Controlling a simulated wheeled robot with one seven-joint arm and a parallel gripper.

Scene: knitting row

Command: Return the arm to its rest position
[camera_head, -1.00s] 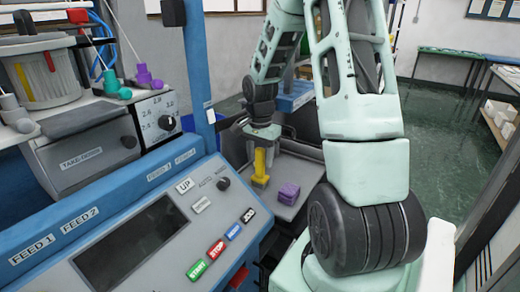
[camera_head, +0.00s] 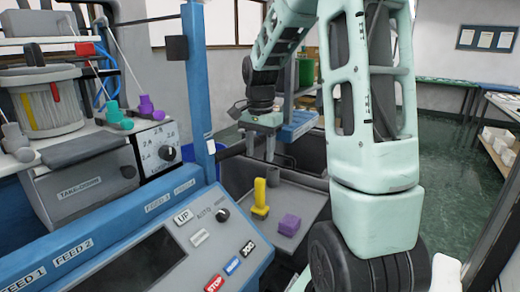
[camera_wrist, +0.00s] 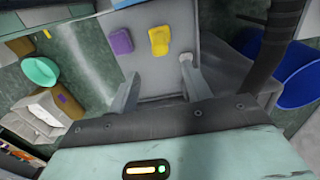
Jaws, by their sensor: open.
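My gripper (camera_head: 261,146) hangs open and empty above the far part of the grey tray (camera_head: 307,207), beyond the yellow piece and apart from it. In the wrist view my gripper (camera_wrist: 158,84) shows its two fingers spread with nothing between them. The yellow piece (camera_head: 260,196) stands upright on the tray, and the purple block (camera_head: 289,225) lies to its right. Both also show in the wrist view, yellow piece (camera_wrist: 160,40) and purple block (camera_wrist: 121,42), ahead of the fingertips. My arm rises from the lower right and bends over toward the tray.
A blue machine with a control panel (camera_head: 150,262) and buttons fills the left. A take-down unit (camera_head: 85,180) sits behind the panel. A bench (camera_head: 498,140) with white boxes stands at the right. The green floor (camera_head: 440,150) there looks clear.

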